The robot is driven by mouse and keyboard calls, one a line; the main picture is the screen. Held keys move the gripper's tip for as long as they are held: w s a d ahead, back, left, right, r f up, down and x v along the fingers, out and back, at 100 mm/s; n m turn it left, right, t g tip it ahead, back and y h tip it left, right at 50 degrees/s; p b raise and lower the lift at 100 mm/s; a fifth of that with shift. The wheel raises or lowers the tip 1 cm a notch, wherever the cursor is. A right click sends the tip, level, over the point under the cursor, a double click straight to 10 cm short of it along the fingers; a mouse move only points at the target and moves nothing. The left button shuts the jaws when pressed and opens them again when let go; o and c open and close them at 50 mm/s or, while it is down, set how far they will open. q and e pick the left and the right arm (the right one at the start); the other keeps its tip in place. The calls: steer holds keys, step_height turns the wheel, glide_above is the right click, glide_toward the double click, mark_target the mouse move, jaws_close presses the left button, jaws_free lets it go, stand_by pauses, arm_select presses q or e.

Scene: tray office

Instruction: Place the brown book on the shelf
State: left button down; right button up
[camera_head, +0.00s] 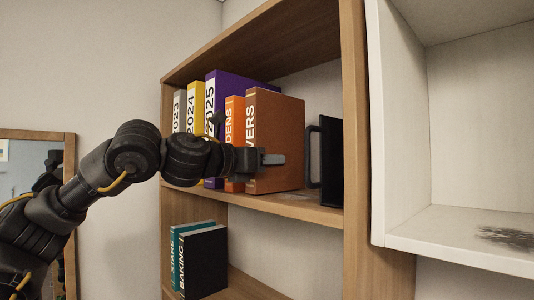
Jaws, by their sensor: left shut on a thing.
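The brown book (282,125) stands upright at the upper shelf board (310,209) of the wooden bookcase, just right of an orange book (234,120). White letters show on its spine. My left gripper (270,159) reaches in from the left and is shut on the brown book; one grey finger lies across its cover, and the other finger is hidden. The book's bottom edge appears at the board, but I cannot tell if it bears on it. My right gripper is not in view.
A black bookend (331,160) stands right of the brown book with a gap between. Purple (245,88), yellow and grey books stand left, partly behind my arm. A black book (205,262) and a teal one stand below. An empty-looking white shelf unit (460,235) is at right.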

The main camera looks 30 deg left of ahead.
arm_select(q)
steer(key=shift+d, duration=0.15)
steer(key=c, duration=1.4)
jaws_free()
steer(key=shift+f+b, duration=0.2)
steer(key=shift+b, duration=0.1)
steer(key=shift+c, duration=0.2)
steer(key=o, duration=0.4)
steer(key=shift+r, duration=0.1)
